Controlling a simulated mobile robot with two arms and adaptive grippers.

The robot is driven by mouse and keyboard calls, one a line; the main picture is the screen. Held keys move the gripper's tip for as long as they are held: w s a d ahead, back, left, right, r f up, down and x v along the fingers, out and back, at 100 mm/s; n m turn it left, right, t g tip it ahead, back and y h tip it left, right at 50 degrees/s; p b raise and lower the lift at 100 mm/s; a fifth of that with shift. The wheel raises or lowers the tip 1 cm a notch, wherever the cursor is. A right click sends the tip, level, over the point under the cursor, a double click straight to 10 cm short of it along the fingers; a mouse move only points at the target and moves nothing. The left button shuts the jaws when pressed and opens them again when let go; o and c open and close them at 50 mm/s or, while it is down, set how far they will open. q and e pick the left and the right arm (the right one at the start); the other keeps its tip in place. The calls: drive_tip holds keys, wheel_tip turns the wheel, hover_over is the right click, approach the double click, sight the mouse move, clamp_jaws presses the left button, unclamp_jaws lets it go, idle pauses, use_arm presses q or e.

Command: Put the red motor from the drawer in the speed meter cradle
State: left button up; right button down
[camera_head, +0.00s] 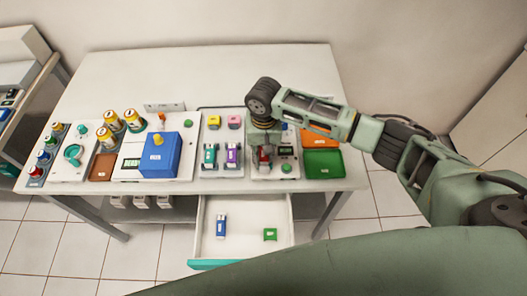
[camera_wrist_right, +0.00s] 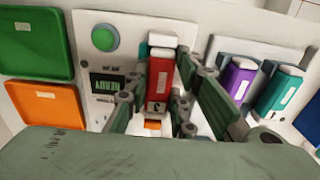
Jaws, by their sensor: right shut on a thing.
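A red motor (camera_wrist_right: 158,85) with a white label and a pale top stands upright between the fingers of my right gripper (camera_wrist_right: 160,100). The gripper is shut on it. The motor is over the speed meter (camera_wrist_right: 108,62), a white panel with a green button and a small display. In the head view the motor (camera_head: 265,158) shows just below my right gripper (camera_head: 264,140), at the cradle area of the speed meter (camera_head: 286,160). The fingers hide the cradle, so I cannot tell whether the motor is fully seated. My left gripper is not in view.
The open drawer (camera_head: 245,247) holds a blue motor (camera_head: 221,226) and a green part (camera_head: 270,234). Teal (camera_head: 210,157) and purple (camera_head: 232,154) motors stand left of the speed meter. Green (camera_head: 324,163) and orange (camera_head: 319,138) trays lie right. A blue box (camera_head: 160,156) stands further left.

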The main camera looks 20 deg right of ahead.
drive_tip(key=shift+s+d+f, duration=0.2)
drive_tip(key=shift+d+f, duration=0.15)
drive_tip(key=shift+f, duration=0.15)
drive_tip(key=c, duration=1.6)
unclamp_jaws()
drive_tip(key=shift+c, duration=0.2)
drive_tip(key=shift+o, duration=1.2)
drive_tip(key=shift+w+f, duration=0.1)
drive_tip(key=shift+w, duration=0.15)
drive_tip(key=shift+r, duration=0.2)
drive_tip(key=shift+w+r, duration=0.1)
wheel_tip(320, 180, up, 12)
drive_tip(key=shift+a, duration=0.15)
